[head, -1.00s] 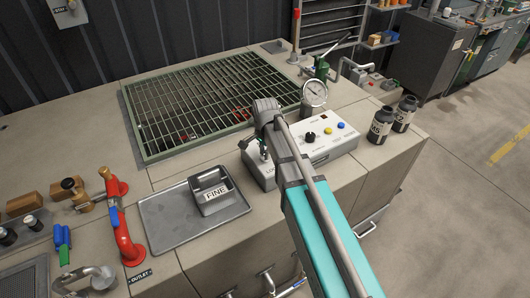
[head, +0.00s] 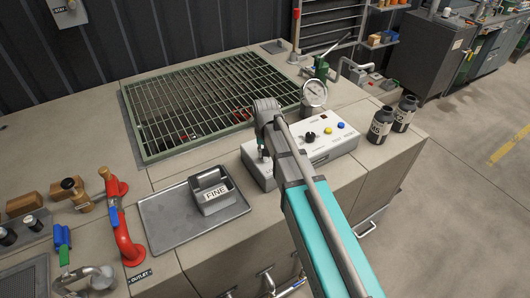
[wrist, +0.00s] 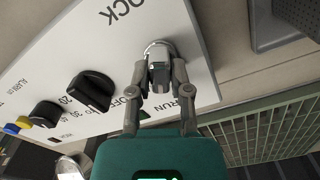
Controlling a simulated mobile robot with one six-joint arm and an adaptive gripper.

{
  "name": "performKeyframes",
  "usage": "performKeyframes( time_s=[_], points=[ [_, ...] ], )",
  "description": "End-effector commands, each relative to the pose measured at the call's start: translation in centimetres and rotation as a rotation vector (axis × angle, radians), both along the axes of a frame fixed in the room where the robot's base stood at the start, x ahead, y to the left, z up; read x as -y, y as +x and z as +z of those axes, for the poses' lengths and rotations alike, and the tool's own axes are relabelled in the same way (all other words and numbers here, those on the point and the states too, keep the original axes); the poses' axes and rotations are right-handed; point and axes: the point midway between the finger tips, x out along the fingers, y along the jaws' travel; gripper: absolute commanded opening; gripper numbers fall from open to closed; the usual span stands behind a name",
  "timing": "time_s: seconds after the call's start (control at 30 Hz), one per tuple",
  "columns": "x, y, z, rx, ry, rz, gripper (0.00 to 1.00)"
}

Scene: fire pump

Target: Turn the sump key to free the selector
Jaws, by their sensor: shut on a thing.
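My gripper (wrist: 160,76) is shut on the grey sump key (wrist: 158,70), which sits in a round metal lock at the "LOCK" end of the white control panel (wrist: 185,40). "OFF" and "RUN" are printed near the key. In the head view my gripper (head: 262,150) is at the left end of the control box (head: 335,146), and my arm hides most of the key. A large black knob (wrist: 90,92) with numbers around it is beside the key; it also shows in the head view (head: 310,136). I cannot tell whether it is the selector.
A second black knob (wrist: 45,113) and a yellow button (wrist: 23,122) are further along the panel. A tray (head: 165,222) with a "FINE" basket (head: 214,196) lies left. A green grating (head: 145,157) is behind.

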Motion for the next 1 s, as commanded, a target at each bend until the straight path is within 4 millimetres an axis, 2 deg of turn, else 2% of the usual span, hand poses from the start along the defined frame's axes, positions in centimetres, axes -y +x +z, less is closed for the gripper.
performKeyframes(
  time_s=[0.2, 0.5, 1.0],
  points=[
    [0.0, 0.08, 0.01, 0.001, 0.0, 0.198, 0.0],
    [0.0, 0.1, 0.01, 0.001, -0.001, 0.39, 0.0],
    [-0.01, 0.12, 0.01, 0.002, -0.001, 0.461, 0.0]
  ],
)
